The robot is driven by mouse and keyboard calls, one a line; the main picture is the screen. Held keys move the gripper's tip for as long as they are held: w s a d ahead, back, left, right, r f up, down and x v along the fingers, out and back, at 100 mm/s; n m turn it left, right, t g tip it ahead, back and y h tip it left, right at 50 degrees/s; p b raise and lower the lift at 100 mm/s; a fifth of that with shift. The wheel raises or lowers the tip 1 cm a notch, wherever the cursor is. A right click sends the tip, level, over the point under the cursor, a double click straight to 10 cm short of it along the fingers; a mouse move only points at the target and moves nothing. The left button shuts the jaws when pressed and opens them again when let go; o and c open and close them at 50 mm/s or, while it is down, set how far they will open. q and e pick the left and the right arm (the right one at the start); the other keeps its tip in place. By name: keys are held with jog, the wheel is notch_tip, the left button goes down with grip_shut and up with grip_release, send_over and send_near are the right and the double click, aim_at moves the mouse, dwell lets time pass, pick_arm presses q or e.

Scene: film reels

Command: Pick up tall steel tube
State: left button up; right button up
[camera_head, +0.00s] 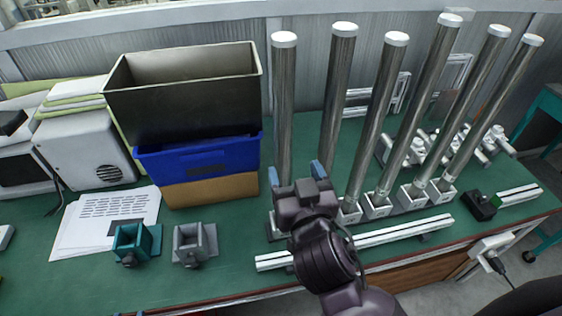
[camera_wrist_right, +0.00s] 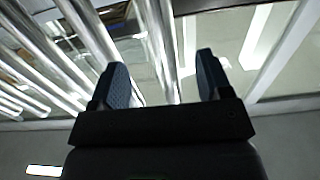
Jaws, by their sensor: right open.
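Several tall steel tubes with white caps stand in a row in square holders along the back right of the green bench. The leftmost tube (camera_head: 284,105) is close to upright. The tube beside it (camera_head: 337,95) tilts slightly, and those further right lean more to the right. In the right wrist view, a shiny tube (camera_wrist_right: 160,45) shows between the open fingers (camera_wrist_right: 163,82). I cannot tell whether they touch it. My left gripper is not in view.
A black bin (camera_head: 185,95) sits on a blue crate (camera_head: 200,158) and a brown box (camera_head: 210,190), left of the tubes. Teal (camera_head: 131,243) and grey (camera_head: 192,243) holders stand at front left. A white rail (camera_head: 400,233) lies in front of the tube holders.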

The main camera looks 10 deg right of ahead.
aim_at(285, 146)
jog(key=shift+w+p, duration=0.6)
jog(key=shift+w, duration=2.55)
jog(key=shift+w+f+p, duration=0.1)
jog(key=shift+w+p, duration=0.3)
jog(key=shift+w, duration=1.65)
jog(key=shift+d, duration=0.1)
grip_shut()
